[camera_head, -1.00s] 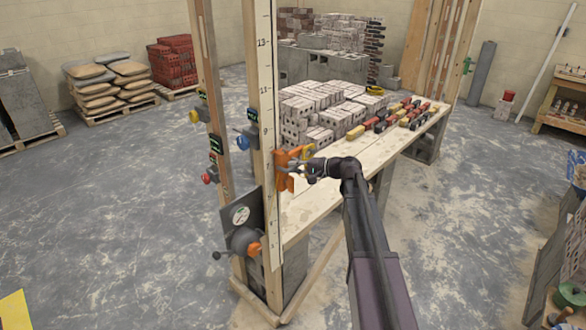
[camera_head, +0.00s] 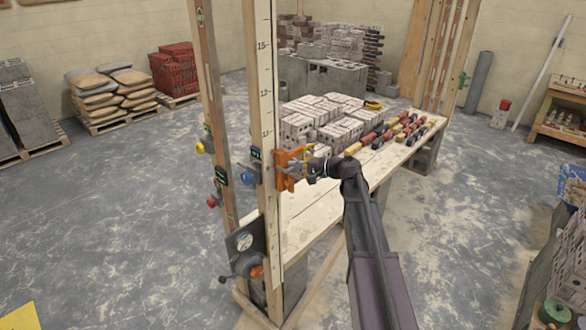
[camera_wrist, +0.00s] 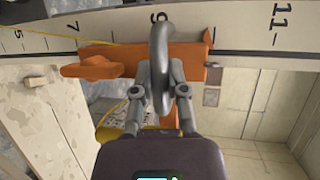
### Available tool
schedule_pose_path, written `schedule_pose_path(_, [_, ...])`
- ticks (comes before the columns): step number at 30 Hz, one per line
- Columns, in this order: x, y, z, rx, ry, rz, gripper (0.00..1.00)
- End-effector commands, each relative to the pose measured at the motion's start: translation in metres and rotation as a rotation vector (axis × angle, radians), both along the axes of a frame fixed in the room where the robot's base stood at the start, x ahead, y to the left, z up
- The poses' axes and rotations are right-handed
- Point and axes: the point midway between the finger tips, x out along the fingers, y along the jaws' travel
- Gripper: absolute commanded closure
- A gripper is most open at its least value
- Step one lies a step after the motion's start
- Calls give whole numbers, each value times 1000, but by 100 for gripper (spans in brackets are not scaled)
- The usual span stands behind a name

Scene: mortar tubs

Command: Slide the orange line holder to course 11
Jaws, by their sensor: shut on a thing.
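The orange line holder (camera_head: 284,172) sits on the front wooden post with the course scale (camera_head: 263,95). In the wrist view the holder (camera_wrist: 190,60) lies across the scale, its body covering the strip around the 9, between the 7 and the 11. The 11 mark (camera_wrist: 281,20) is clear of it to the right; in the head view, 11 is a little above the holder. My gripper (camera_head: 309,167) is shut on the holder from the right. In the wrist view its fingers (camera_wrist: 160,85) meet at a grey curved bar in front of the orange body.
A second post (camera_head: 218,110) with coloured knobs stands to the left. A grey reel with a dial plate (camera_head: 244,240) is low on the front post. The plank table (camera_head: 310,215) holds grey bricks (camera_head: 325,118) and a row of red and yellow pieces (camera_head: 385,133). A yellow line runs by the holder.

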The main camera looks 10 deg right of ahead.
Motion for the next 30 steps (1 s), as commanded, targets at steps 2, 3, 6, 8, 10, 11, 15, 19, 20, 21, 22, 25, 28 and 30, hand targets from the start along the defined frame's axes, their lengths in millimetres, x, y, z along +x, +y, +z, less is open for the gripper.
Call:
schedule_pose_path(2, [2, -1, 21, 3, -2, -4, 100])
schedule_pose_path(3, [1, -1, 26, 3, -2, -4, 100])
schedule_pose_path(6, [2, -1, 40, 3, -2, -4, 100])
schedule_pose_path(8, [2, -1, 47, 3, -2, -4, 100])
schedule_pose_path(10, [2, -1, 55, 3, -2, -4, 100])
schedule_pose_path(11, [2, -1, 58, 3, -2, -4, 100])
schedule_pose_path(15, [2, -1, 69, 3, -2, -4, 100])
schedule_pose_path(19, [2, 0, 74, 3, -2, -3, 100])
schedule_pose_path(20, [1, 0, 75, 3, -2, -3, 100])
schedule_pose_path(21, [1, 0, 76, 3, -2, -3, 100])
schedule_pose_path(22, [2, 0, 76, 3, -2, -3, 100])
schedule_pose_path(25, [1, 0, 77, 3, -2, -3, 100])
schedule_pose_path(28, [1, 0, 76, 3, -2, -3, 100])
schedule_pose_path(30, [2, 0, 76, 3, -2, -3, 100])
